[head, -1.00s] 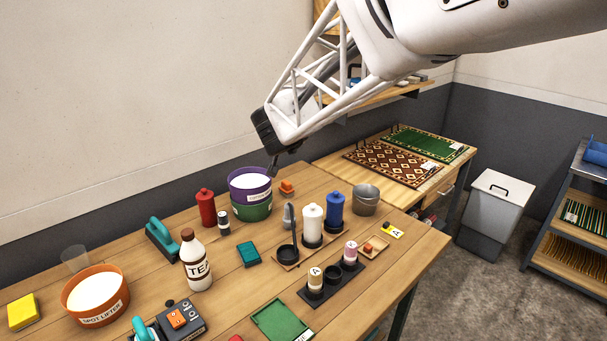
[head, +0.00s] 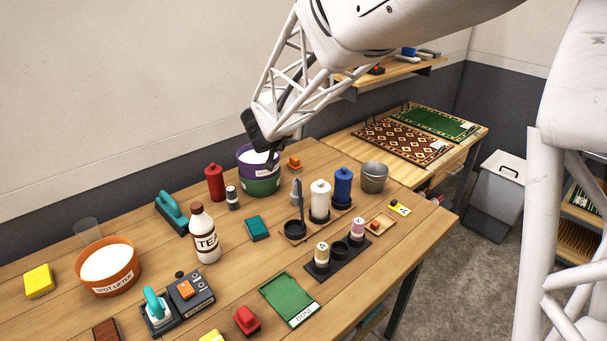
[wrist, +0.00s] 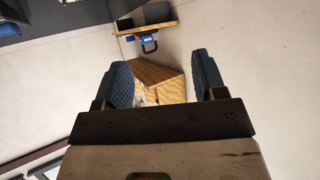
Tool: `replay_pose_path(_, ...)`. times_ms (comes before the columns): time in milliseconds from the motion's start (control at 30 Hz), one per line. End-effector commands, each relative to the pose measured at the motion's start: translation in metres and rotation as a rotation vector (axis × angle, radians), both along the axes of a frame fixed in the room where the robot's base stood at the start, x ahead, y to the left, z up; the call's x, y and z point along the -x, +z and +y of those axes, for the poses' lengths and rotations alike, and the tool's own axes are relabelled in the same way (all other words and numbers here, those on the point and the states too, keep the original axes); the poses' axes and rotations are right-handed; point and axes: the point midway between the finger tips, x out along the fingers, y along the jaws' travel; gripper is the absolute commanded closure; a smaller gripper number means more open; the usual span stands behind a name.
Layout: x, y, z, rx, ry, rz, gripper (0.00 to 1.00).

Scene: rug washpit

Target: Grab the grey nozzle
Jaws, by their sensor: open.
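A small grey tapered piece, which looks like the grey nozzle (head: 296,188), stands on the workbench (head: 232,290) behind a dark cup with an upright black tool (head: 294,229). It is left of the white bottle (head: 319,202), and its lower part is partly hidden. My gripper (head: 272,160) is in the air at the purple and green buckets (head: 259,184), behind and left of the grey piece and apart from it. In the wrist view my gripper (wrist: 163,66) is open with nothing between the fingers. The grey piece does not show there.
White and blue bottles (head: 343,187) and a metal bucket (head: 373,178) stand right of the grey piece. An orange block (head: 294,162) lies behind it. Bare wood lies around the teal block (head: 256,228).

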Motion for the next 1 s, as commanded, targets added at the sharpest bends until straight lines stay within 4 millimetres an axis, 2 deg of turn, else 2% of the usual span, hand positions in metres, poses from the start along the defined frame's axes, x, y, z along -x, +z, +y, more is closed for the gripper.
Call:
replay_pose_path(233,0.001,-0.054,-0.001,0.004,0.001,0.005,0.36)
replay_pose_path(500,0.001,-0.144,0.0,0.004,0.001,0.006,0.36)
replay_pose_path(600,0.001,-0.171,-0.001,0.004,0.001,0.005,0.36)
replay_pose_path(800,0.0,-0.196,0.0,0.002,0.001,0.001,0.36)
replay_pose_path(1000,0.0,-0.198,0.0,0.001,0.0,0.001,0.36)
